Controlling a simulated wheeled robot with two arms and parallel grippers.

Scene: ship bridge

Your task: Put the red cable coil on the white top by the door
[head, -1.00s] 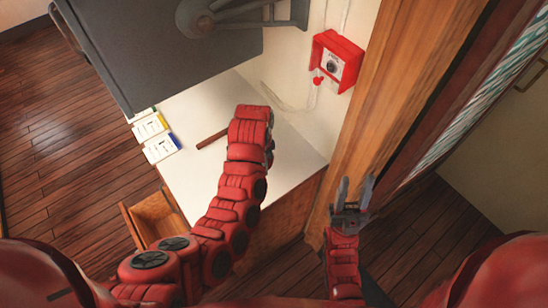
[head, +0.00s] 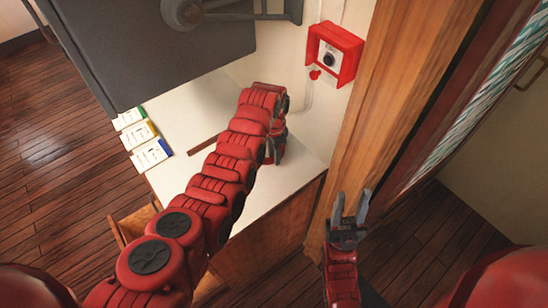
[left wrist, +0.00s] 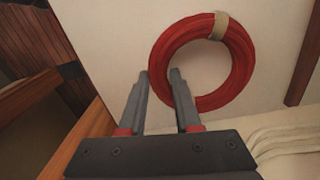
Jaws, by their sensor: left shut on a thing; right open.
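The red cable coil (left wrist: 237,78), a ring with a beige tie, shows in the left wrist view over the white top (left wrist: 115,38). My left gripper (left wrist: 161,76) is shut on its left side. I cannot tell whether the coil touches the top. In the head view my left arm reaches over the white top (head: 182,110), and the arm hides the coil and gripper. My right gripper (head: 351,207) is open and empty, in front of the wooden door post (head: 372,125).
A red wall box (head: 334,54) hangs above the top's right end. A grey panel (head: 150,50) overhangs its back left. A brown bar (head: 204,145) and several label cards (head: 138,134) lie on the top. An open wooden drawer (head: 135,222) juts out at the front left.

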